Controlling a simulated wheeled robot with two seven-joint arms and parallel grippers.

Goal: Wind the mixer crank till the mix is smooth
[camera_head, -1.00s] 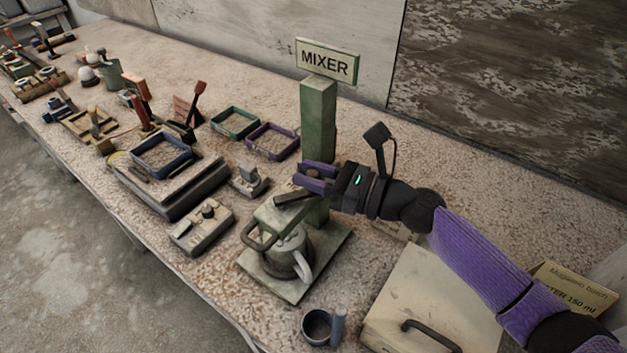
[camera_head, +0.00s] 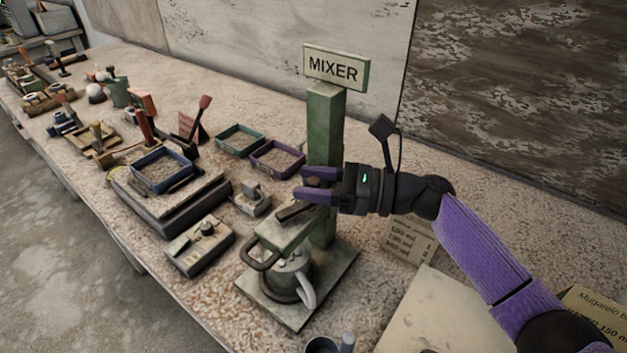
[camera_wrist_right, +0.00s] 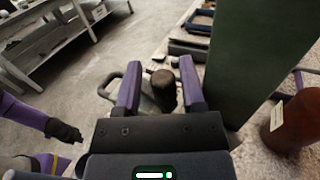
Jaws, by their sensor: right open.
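The mixer has a green post (camera_head: 324,120) with a MIXER sign (camera_head: 336,67), a green head (camera_head: 278,235) and a metal pot (camera_head: 284,282) under it on a square base plate (camera_head: 262,300). A dark crank part (camera_head: 292,211) shows on top of the head. My right gripper (camera_head: 300,184) is open above it, beside the post. In the right wrist view, a dark brown knob (camera_wrist_right: 163,80) appears between its two purple fingers (camera_wrist_right: 160,66); I cannot tell whether they touch it. The mix inside the pot is hidden. My left gripper (camera_wrist_right: 64,131) shows at the left of the wrist view, its jaws unclear.
Left of the mixer are a grey block device (camera_head: 200,246), a blue tray (camera_head: 161,172), a purple tray (camera_head: 277,159) and a green tray (camera_head: 240,141). A small dark cup (camera_head: 322,346) and a pale box (camera_head: 425,310) stand at the front right. A reddish-brown bottle (camera_wrist_right: 292,125) shows in the wrist view.

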